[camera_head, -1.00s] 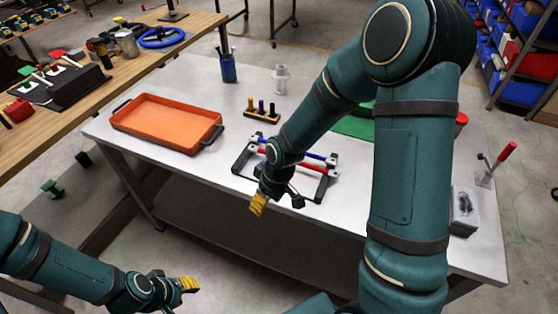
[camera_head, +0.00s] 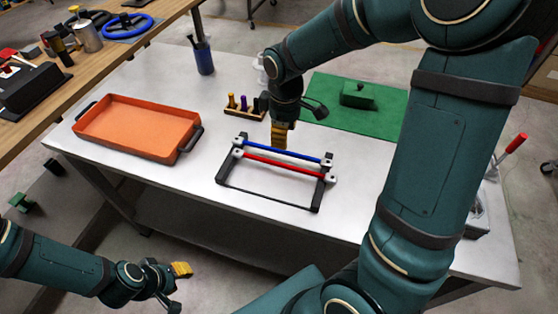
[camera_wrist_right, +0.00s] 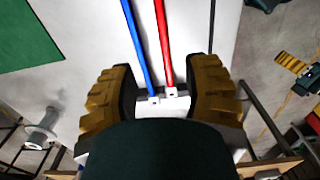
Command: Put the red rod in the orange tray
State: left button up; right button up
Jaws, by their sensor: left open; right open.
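The red rod (camera_head: 283,167) lies across a black stand (camera_head: 262,199), parallel to a blue rod (camera_head: 285,149) behind it. Pale end blocks hold both rods. The orange tray (camera_head: 135,122) is empty on the table to the left. My right gripper (camera_head: 281,136) is open and empty above the stand, close to the blue rod. In the right wrist view, the red rod (camera_wrist_right: 163,40) and blue rod (camera_wrist_right: 138,45) run between its spread yellow fingers (camera_wrist_right: 162,95). My left gripper (camera_head: 180,271) is open and empty, low in front of the table.
A small holder (camera_head: 243,112) with several coloured pegs stands behind the stand, near a blue pen cup (camera_head: 204,56). A green mat (camera_head: 383,110) with a green block (camera_head: 358,95) lies behind right. Bare table lies between tray and stand.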

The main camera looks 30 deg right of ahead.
jog(key=b, duration=0.1)
send_over(283, 164)
jog(key=f, duration=0.7)
jog(key=shift+d, duration=0.2)
notch_tip(283, 164, down, 4)
jog(key=shift+a+f+b, duration=0.15)
jog(key=shift+b, duration=0.7)
jog(key=shift+s+a+f, duration=0.1)
jog(key=shift+s+f, duration=0.05)
jog(key=shift+f, duration=0.1)
jog(key=shift+f, duration=0.1)
jog(key=c, duration=0.4)
grip_shut()
